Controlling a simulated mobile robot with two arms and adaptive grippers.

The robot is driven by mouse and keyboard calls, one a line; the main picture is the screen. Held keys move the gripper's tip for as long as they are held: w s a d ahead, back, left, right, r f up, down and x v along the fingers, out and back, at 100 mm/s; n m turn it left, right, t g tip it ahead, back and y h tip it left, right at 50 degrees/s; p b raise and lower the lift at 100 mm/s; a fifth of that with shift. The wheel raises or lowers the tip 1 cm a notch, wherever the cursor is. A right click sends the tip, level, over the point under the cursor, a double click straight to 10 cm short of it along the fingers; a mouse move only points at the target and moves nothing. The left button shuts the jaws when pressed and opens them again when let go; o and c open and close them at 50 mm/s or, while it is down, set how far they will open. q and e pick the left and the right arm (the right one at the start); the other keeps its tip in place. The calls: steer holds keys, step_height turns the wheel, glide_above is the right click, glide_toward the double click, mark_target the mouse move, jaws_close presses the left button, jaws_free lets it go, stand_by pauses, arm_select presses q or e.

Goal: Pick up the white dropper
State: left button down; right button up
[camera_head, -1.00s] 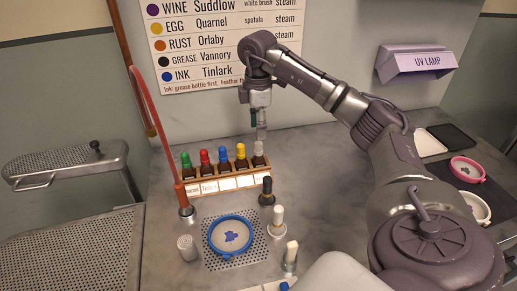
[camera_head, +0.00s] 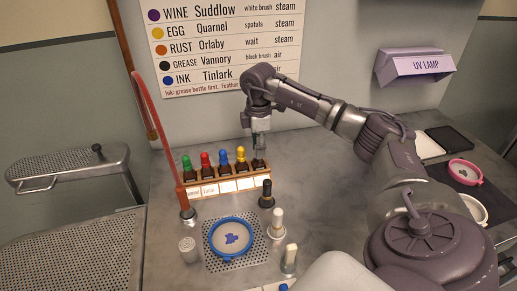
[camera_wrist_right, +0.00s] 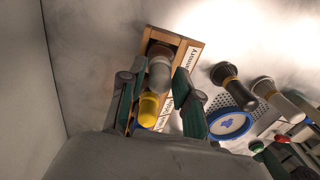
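The white dropper (camera_wrist_right: 159,74) is a pale bulb on a dark bottle at the right end of the wooden rack (camera_head: 228,187). In the right wrist view it stands between the two green-sided fingers of my right gripper (camera_wrist_right: 158,82). The fingers are apart, one on each side of the bulb, with a gap visible. In the head view my right gripper (camera_head: 261,147) is right above that bottle (camera_head: 259,165) and hides the bulb. The yellow dropper (camera_head: 240,153) is the neighbour, also seen in the right wrist view (camera_wrist_right: 148,108). My left gripper is not in view.
Green (camera_head: 187,162), red (camera_head: 205,160) and blue (camera_head: 222,158) droppers share the rack. A wall chart (camera_head: 225,45) hangs behind.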

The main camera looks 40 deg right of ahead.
steer(key=c, duration=0.3)
step_height(320, 180, up, 10)
steer(key=shift+r+b, duration=0.1)
steer(key=shift+b, duration=0.5)
